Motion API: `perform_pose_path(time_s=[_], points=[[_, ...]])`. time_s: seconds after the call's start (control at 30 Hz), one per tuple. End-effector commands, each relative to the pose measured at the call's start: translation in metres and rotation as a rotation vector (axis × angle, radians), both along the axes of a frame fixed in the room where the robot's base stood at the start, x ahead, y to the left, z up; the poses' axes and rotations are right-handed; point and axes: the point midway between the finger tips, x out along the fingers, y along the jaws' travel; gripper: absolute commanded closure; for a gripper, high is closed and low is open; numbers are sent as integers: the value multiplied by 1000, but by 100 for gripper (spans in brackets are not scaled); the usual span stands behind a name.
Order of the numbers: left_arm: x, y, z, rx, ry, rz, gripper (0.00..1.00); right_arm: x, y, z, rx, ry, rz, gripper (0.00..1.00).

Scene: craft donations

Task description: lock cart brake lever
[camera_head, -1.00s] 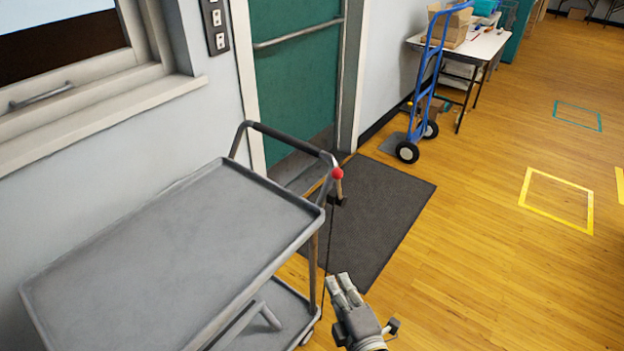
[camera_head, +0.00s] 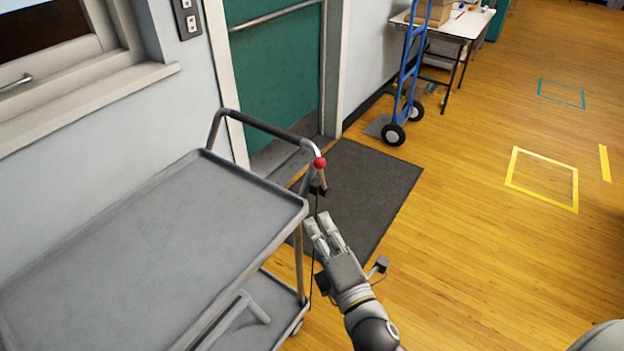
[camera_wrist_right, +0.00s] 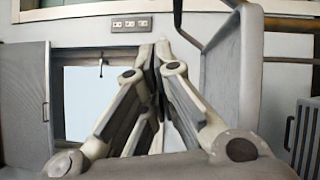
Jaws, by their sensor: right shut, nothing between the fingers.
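The grey cart (camera_head: 130,225) stands at the left in the head view, with a black push handle (camera_head: 262,126) at its far end. The brake lever (camera_head: 320,163) has a red ball knob and sits at the right end of that handle; it points upward. My right gripper (camera_head: 320,222) is below and just in front of the lever, apart from it, with its fingers together and empty. In the right wrist view the gripper's fingers (camera_wrist_right: 160,60) close together, and the cart (camera_wrist_right: 222,80) shows at the right. The red knob does not show there. My left gripper is not in view.
A teal door (camera_head: 275,75) and wall stand behind the cart. A dark mat (camera_head: 365,190) lies by the door. A blue hand truck (camera_head: 405,85) and a table (camera_head: 465,25) are farther back. The wooden floor at the right is clear.

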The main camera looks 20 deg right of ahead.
Motion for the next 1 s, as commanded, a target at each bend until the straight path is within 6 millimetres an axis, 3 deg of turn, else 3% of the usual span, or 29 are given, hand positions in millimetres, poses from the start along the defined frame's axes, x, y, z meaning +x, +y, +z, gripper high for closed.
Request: perform_pose_path(time_s=[0.5,0.7,1.0], points=[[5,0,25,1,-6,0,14,89,2,14,-4,-1,0,100],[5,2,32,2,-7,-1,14,106,-15,17,-1,0,0,100],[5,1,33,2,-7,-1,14,112,-20,17,1,1,0,100]])
